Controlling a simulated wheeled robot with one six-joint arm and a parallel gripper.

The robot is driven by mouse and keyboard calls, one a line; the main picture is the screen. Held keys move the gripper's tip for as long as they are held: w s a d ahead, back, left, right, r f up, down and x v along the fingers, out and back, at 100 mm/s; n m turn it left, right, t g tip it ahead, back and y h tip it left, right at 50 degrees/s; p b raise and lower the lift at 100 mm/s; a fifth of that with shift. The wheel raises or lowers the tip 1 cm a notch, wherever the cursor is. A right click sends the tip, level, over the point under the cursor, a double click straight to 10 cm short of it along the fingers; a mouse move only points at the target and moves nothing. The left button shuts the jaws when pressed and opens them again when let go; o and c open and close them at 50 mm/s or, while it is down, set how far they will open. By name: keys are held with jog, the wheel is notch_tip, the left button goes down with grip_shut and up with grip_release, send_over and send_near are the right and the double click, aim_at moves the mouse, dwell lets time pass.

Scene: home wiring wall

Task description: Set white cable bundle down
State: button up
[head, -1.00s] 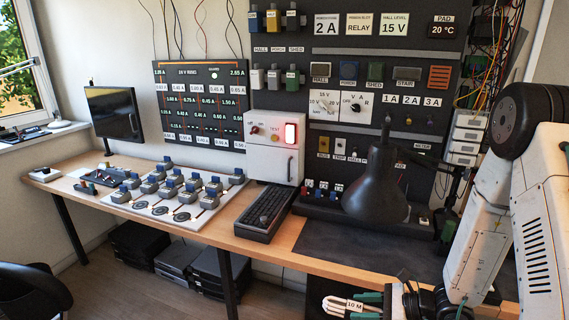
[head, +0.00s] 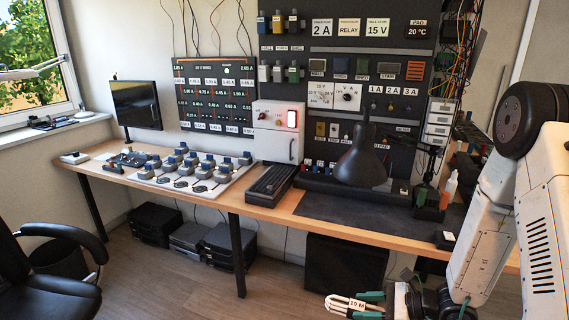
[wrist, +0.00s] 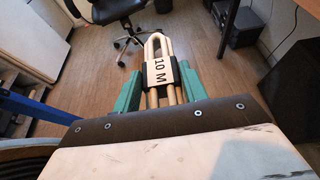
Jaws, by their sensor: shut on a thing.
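The white cable bundle (wrist: 157,48) is a looped bundle with a dark band and a label reading "10 M". It sits between the green fingers of my gripper (wrist: 160,85) in the wrist view, pointing away from the wrist over the floor. In the head view the bundle (head: 340,303) and my gripper (head: 371,304) show at the bottom edge, in front of the workbench and below its top. The gripper is shut on the bundle. Part of the bundle is hidden between the fingers.
The wooden workbench (head: 262,214) runs along the wall, with a dark mat (head: 320,207) at its right part. A black chair (head: 55,290) is at left.

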jog(key=shift+w+d+f+t, duration=0.1)
jog(key=shift+d+f+t, duration=0.1)
jog(key=shift+t, duration=0.1)
jog(key=w+d+r+m+t+h, duration=0.45)
jog(key=w+d+m+t, duration=0.2)
jog(key=w, duration=0.45)
jog(key=w+a+r+m+h, duration=0.1)
jog(key=w+r+m+h, duration=0.3)
jog(key=r, duration=0.9)
jog(key=shift+w+t, duration=0.45)
jog(key=shift+w, duration=0.55)
